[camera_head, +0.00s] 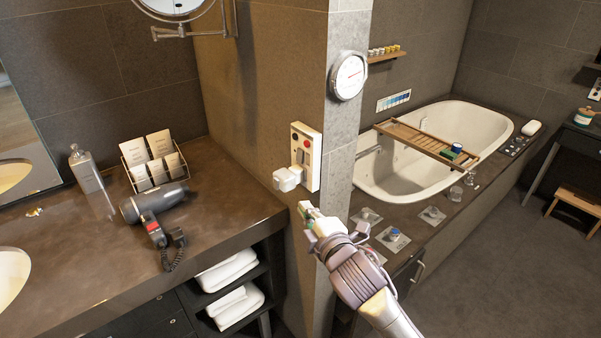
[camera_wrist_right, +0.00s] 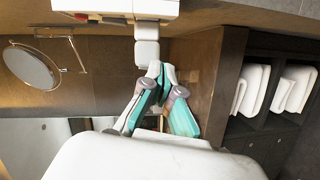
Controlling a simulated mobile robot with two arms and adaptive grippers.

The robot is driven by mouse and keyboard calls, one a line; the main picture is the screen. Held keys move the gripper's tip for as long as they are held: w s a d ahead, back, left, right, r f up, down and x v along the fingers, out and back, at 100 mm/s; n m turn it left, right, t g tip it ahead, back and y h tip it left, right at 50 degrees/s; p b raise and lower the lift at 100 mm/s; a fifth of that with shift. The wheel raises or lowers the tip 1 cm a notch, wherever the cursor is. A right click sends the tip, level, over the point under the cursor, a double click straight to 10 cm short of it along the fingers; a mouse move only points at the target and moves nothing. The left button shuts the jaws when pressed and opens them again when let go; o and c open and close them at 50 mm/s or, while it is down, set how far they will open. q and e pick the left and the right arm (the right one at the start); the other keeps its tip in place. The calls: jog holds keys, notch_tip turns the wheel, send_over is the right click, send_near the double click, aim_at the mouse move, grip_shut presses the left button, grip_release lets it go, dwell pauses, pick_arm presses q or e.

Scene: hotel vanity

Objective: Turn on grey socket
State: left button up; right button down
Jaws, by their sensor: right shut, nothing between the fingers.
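A white wall panel (camera_head: 311,150) is mounted on the tiled pillar, with a red spot and a dark spot on its face and a grey part in the middle. A white plug-like block (camera_head: 287,178) sticks out from its lower left. In the right wrist view the panel's edge (camera_wrist_right: 115,8) is at the top, and the block (camera_wrist_right: 147,45) hangs below it. My right gripper (camera_head: 305,209) is shut and empty just below the panel, apart from it in the head view. Its fingertips (camera_wrist_right: 160,72) lie close under the block in the wrist view. My left gripper is out of view.
The dark vanity counter (camera_head: 225,215) lies left, holding a hair dryer (camera_head: 150,203) with a coiled cord and a card rack. White towels (camera_head: 235,303) sit on the shelves below. A bathtub (camera_head: 380,180) stands right, and a round dial (camera_head: 347,75) is above the panel.

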jog(key=n+y, duration=0.1)
send_near(294, 175)
jog(key=s+a+r, duration=0.2)
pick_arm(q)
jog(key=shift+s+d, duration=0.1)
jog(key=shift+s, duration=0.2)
pick_arm(e)
jog(key=shift+a+n+t, duration=0.25)
jog(key=shift+n+t, duration=0.05)
jog(key=shift+t, duration=0.1)
jog(key=p+x, duration=0.2)
jog(key=x, duration=0.7)
jog(key=shift+w+a, duration=0.1)
jog(key=shift+w, duration=0.05)
jog(key=shift+w+d+f+p, duration=0.2)
jog(key=shift+w+d+p, duration=0.65)
jog(key=shift+w+d, duration=0.3)
jog(key=shift+w+d+f, duration=0.15)
jog(key=shift+w+d, duration=0.1)
jog(key=shift+d, duration=0.2)
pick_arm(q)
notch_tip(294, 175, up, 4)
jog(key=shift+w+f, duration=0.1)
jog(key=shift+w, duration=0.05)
pick_arm(e)
jog(key=shift+a, duration=0.1)
